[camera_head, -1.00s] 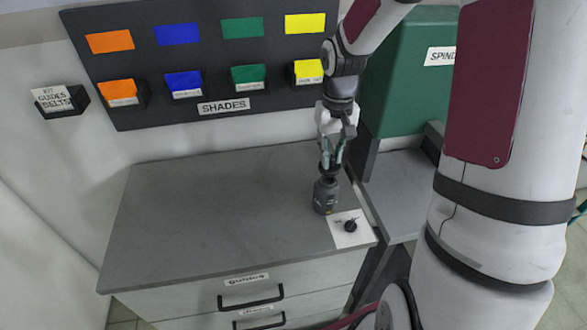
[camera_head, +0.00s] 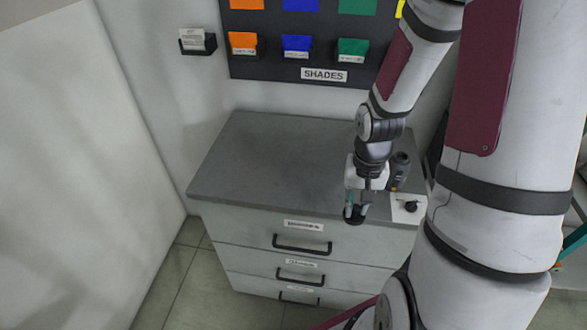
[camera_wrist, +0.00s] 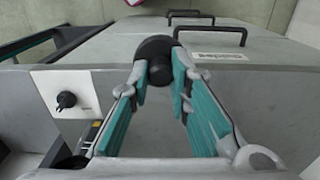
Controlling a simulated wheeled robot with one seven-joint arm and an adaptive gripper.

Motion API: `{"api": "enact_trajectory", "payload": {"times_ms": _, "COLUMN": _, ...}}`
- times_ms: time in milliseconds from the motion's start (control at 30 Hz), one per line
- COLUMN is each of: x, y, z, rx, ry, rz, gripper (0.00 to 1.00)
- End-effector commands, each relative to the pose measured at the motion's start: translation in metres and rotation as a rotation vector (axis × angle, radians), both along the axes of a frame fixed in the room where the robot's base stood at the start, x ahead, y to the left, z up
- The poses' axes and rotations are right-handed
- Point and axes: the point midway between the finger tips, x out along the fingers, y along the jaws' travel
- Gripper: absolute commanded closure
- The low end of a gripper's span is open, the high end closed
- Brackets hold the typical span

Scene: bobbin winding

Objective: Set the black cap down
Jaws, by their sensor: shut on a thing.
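The black cap (camera_head: 354,218) is a short dark cylinder held at the tips of my gripper (camera_head: 354,204). In the wrist view, the black cap (camera_wrist: 157,56) sits between the two teal-padded fingers of my gripper (camera_wrist: 160,74), which are shut on it. The cap appears at the front edge of the grey worktop (camera_head: 265,160). Whether it touches the worktop cannot be told. A dark grey cylindrical device (camera_head: 400,165) stands on the worktop just behind and right of my gripper, partly hidden by it.
A white card (camera_head: 399,213) with a black knob (camera_head: 410,206) lies at the worktop's right front corner. Drawers with black handles (camera_head: 302,244) are below. A dark board with coloured shade bins (camera_head: 297,46) hangs behind. The worktop's left side is clear.

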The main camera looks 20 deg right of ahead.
Motion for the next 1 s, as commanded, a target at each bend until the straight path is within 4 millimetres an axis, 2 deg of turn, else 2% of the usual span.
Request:
{"api": "enact_trajectory", "payload": {"times_ms": 67, "x": 0.005, "y": -0.002, "z": -0.002, "rx": 0.0, "ry": -0.001, "rz": -0.007, "gripper": 1.0}}
{"api": "enact_trajectory", "payload": {"times_ms": 167, "x": 0.022, "y": -0.008, "z": -0.004, "rx": 0.0, "ry": -0.002, "rz": -0.009, "gripper": 1.0}}
{"api": "enact_trajectory", "payload": {"times_ms": 600, "x": 0.12, "y": -0.038, "z": -0.014, "rx": 0.001, "ry": -0.002, "rz": -0.008, "gripper": 1.0}}
{"api": "enact_trajectory", "payload": {"times_ms": 733, "x": 0.137, "y": -0.043, "z": -0.015, "rx": 0.0, "ry": -0.001, "rz": -0.008, "gripper": 1.0}}
{"api": "enact_trajectory", "payload": {"times_ms": 933, "x": 0.15, "y": -0.048, "z": -0.017, "rx": -0.001, "ry": -0.001, "rz": -0.007, "gripper": 1.0}}
{"api": "enact_trajectory", "payload": {"times_ms": 1000, "x": 0.149, "y": -0.047, "z": -0.026, "rx": 0.002, "ry": 0.003, "rz": -0.007, "gripper": 1.0}}
